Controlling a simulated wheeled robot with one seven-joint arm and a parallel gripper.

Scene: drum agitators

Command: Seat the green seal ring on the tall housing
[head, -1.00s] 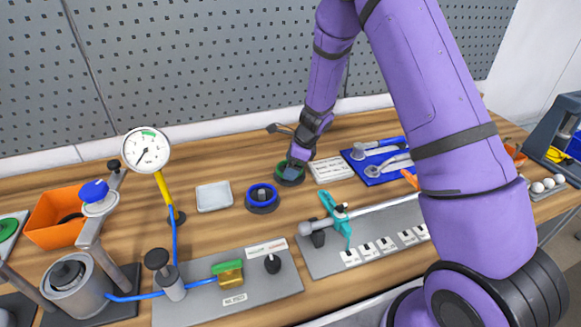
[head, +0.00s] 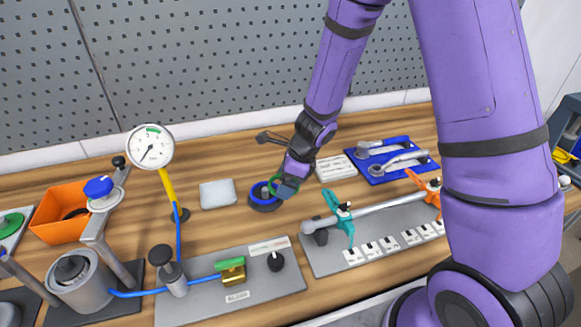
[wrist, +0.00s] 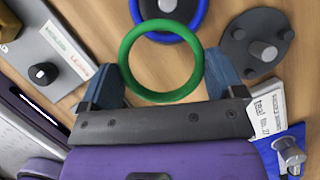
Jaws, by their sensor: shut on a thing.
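My gripper (head: 286,190) is shut on the green seal ring (wrist: 160,97). The jaws (wrist: 164,80) grip it from opposite sides, and its open middle shows in the wrist view. In the head view the green ring (head: 272,185) is partly hidden by the fingers. It is held above the bench, close to the blue ring's stand. A grey cylindrical housing (head: 84,292) with a dark core stands at the front left, far from my gripper; I cannot tell for certain whether it is the tall housing.
A blue ring (head: 262,200) sits around a dark stand. An empty dark stand (wrist: 238,48) with a grey peg shows in the wrist view. A pale dish (head: 217,194) lies behind.

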